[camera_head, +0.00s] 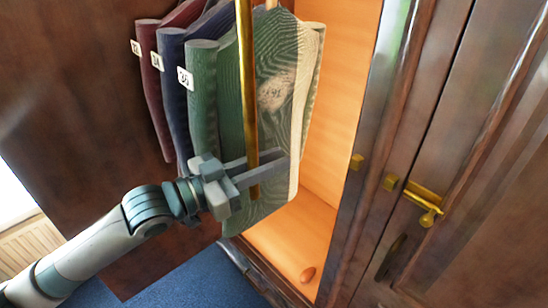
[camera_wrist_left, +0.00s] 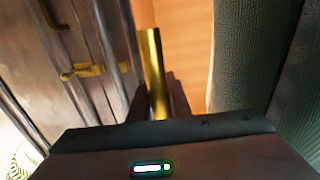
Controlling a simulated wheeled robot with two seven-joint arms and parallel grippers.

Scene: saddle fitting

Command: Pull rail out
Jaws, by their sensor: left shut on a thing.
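A brass rail (camera_head: 247,80) comes down from the top of the head view in front of hanging saddle pads. My left gripper (camera_head: 255,170) is shut on the rail near its lower end. The rail also shows between the fingers in the left wrist view (camera_wrist_left: 153,75). Several pads hang around it: a green one (camera_head: 203,90) tagged 36, a blue one (camera_head: 173,95), a maroon one (camera_head: 150,80) and a patterned green one (camera_head: 275,90) behind the rail. The rail's upper end is out of frame. My right gripper is not in view.
A door with a brass latch (camera_head: 424,200) is at the right. Blue carpet (camera_head: 190,280) lies below.

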